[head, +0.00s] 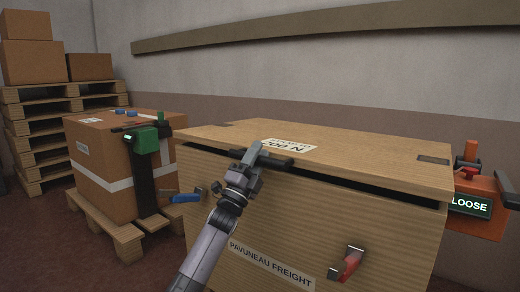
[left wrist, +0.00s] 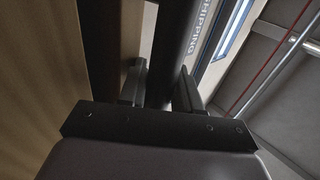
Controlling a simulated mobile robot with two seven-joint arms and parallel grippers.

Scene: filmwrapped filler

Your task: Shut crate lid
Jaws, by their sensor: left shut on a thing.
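A wooden crate (head: 400,240) marked "PAVUNEAU FREIGHT" fills the middle and right of the head view. Its wooden lid (head: 360,150) lies over the top, with a dark gap under its front edge. A dark bar handle (head: 276,160) sits on the lid's front edge. My left gripper (head: 250,165) is shut on this handle. In the left wrist view the fingers (left wrist: 160,75) stand on both sides of the dark bar (left wrist: 173,45). A red latch (head: 348,264) and a blue one (head: 186,198) are on the crate's front. My right gripper is not in view.
A strapped carton (head: 100,170) stands on a pallet to the left, with a green and black device (head: 145,140) on it. An orange device (head: 480,220) reading "LOOSE" is right of the crate. Stacked pallets (head: 40,130) with boxes stand at the back left.

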